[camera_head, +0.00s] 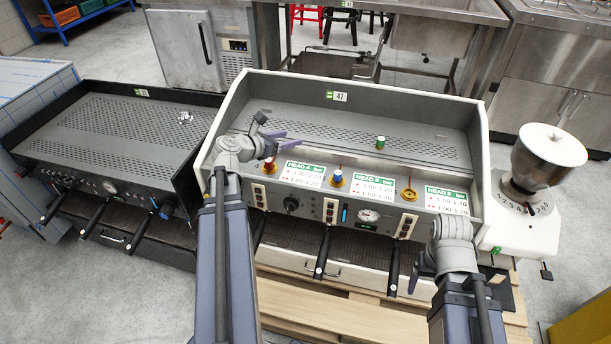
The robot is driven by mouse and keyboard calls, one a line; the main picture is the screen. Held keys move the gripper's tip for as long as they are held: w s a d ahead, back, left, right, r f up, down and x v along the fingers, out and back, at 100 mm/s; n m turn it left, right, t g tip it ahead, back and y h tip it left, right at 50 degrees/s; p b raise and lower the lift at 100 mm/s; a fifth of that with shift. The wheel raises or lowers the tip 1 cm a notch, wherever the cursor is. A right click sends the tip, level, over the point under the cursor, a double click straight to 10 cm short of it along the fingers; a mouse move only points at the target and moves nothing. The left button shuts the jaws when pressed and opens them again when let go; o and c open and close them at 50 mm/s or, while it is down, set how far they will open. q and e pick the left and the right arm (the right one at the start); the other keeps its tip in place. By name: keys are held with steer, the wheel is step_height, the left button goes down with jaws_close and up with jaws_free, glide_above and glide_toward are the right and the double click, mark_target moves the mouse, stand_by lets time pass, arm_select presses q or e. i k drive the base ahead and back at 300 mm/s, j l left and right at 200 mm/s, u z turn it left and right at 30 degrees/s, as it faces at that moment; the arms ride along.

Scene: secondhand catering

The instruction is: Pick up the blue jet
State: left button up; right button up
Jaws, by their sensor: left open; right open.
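The blue jet (337,177) is a small blue-topped piece standing on a brass-coloured base. It sits on the front ledge of the grey and white espresso machine (240,95), between two green-and-white head cards. My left gripper (284,139) is open and empty, over the left part of the machine, up and to the left of the blue jet. My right gripper (416,274) is open at the machine's front right, below and to the right of the blue jet; its fingers are partly hidden by its wrist.
A red piece (270,163) and a brass ring (409,194) are on the same ledge. A green piece (380,142) stands on the perforated top. A grinder (541,160) stands right; a second, dark machine (110,140) is left. Portafilter handles (323,255) project forward.

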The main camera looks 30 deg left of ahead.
mark_target(337, 174)
steer(key=u, duration=0.8)
